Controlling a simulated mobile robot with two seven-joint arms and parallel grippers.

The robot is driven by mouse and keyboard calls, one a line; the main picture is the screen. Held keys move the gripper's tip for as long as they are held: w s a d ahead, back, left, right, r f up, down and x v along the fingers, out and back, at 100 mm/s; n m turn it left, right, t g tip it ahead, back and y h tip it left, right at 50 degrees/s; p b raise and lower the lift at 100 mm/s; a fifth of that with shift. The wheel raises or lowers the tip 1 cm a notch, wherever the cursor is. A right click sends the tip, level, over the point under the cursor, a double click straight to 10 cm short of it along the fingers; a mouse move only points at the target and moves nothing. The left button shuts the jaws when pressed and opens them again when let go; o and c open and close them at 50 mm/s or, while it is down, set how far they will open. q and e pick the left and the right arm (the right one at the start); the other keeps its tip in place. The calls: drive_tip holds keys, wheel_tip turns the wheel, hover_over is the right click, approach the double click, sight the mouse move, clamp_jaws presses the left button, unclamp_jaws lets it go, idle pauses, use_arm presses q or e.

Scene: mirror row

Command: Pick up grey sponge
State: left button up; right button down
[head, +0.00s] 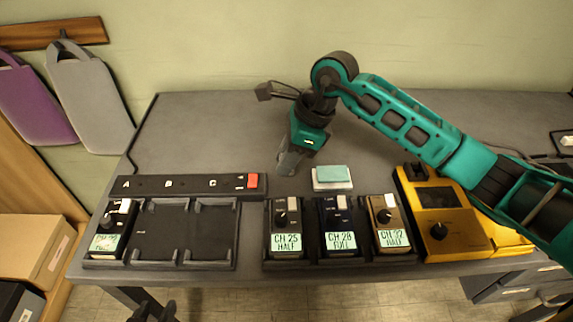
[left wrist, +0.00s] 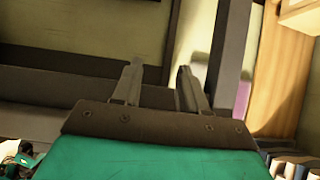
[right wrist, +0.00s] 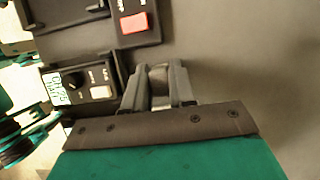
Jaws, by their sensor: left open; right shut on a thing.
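The grey sponge (right wrist: 159,78) is a small grey block between the fingers of my right gripper (right wrist: 158,88) in the right wrist view. That gripper is shut on it. In the head view my right gripper (head: 289,163) points down over the desk, behind the row of devices, and the sponge is hard to tell from the fingers. My left gripper (left wrist: 159,78) is open and empty in the left wrist view. In the head view its dark tips (head: 152,311) show at the bottom edge, in front of the desk.
A teal-topped white block (head: 332,176) lies on the desk (head: 210,125) just right of my right gripper. In front stand a charger rack with a red switch (head: 252,181), three labelled packs in a dock (head: 338,262) and a yellow device (head: 440,222). The back left desk is clear.

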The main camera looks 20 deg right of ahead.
use_arm(q)
drive_tip(key=shift+s+a+r+p, duration=0.1)
drive_tip(key=shift+s+a+p, duration=0.15)
drive_tip(key=shift+p, duration=0.25)
use_arm(e)
wheel_tip(320, 180, up, 17)
